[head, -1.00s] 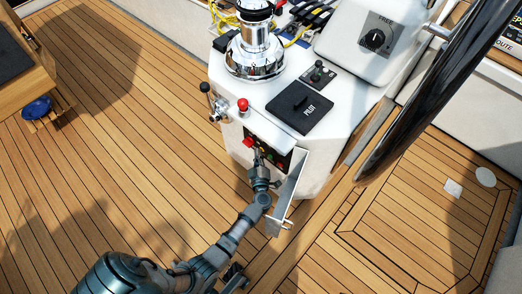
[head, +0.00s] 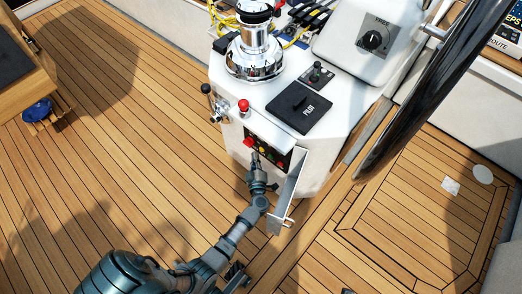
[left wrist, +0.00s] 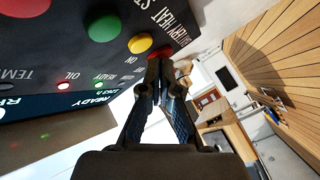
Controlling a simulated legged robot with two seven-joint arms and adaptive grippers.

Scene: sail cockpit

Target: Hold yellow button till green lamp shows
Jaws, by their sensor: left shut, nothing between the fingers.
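The yellow button (left wrist: 140,43) sits on a dark panel beside a green button (left wrist: 103,27). My left gripper (left wrist: 160,66) is shut and empty, its fingertips near the yellow button with a small gap, not on it. In the head view my left gripper (head: 255,158) points at the panel (head: 277,158) in the console's front. In the left wrist view a small lamp by the word READY (left wrist: 98,85) looks pale green. A pinkish lamp (left wrist: 63,86) is by OIL.
An open metal flap (head: 288,192) stands out right of the panel, close to my left arm. A red-knobbed lever (head: 243,106) and a chrome winch (head: 254,55) are above on the white console (head: 230,85). The teak deck at left is mostly clear.

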